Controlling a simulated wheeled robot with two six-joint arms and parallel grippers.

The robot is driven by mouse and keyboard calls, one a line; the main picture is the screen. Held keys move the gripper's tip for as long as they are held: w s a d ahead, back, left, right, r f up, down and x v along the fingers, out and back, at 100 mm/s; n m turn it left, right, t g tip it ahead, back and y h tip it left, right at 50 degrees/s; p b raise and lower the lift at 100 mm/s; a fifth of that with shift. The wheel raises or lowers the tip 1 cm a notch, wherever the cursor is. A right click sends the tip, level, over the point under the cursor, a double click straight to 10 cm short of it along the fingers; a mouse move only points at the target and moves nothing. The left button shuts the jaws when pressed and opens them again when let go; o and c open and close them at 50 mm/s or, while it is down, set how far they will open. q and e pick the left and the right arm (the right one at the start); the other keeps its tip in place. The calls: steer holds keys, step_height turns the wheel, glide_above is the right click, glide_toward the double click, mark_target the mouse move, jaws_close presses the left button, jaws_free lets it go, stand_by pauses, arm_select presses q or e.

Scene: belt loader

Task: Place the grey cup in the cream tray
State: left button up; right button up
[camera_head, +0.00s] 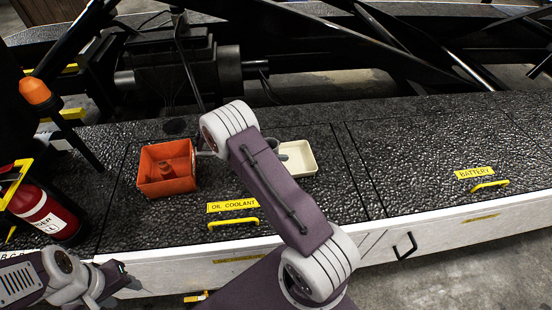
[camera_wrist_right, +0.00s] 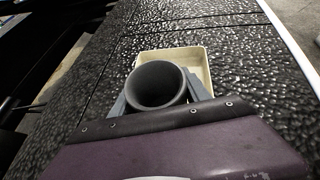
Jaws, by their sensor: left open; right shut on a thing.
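The grey cup (camera_wrist_right: 157,86) is held upright between the fingers of my right gripper (camera_wrist_right: 158,98) in the right wrist view, its round mouth facing the camera. In the head view the cup (camera_head: 272,143) shows only in part beside my right arm, which hides most of it. The cream tray (camera_wrist_right: 196,54) lies behind and beside the cup in the wrist view. In the head view the tray (camera_head: 309,159) shows just right of my right arm. I cannot tell whether the cup touches the tray floor. My left gripper (camera_head: 128,281) is open and empty at the lower left.
An orange tray (camera_head: 150,184) with an orange object inside stands left of my right arm. Yellow handles (camera_head: 233,222) stick up near the deck's front edge. A fire extinguisher (camera_head: 45,212) stands at the left.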

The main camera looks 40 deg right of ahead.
steer(key=shift+w+f, duration=0.15)
step_height(320, 180, down, 4)
steer(key=shift+r, duration=0.1)
steer(key=o, duration=1.6)
steer(key=shift+o, duration=0.2)
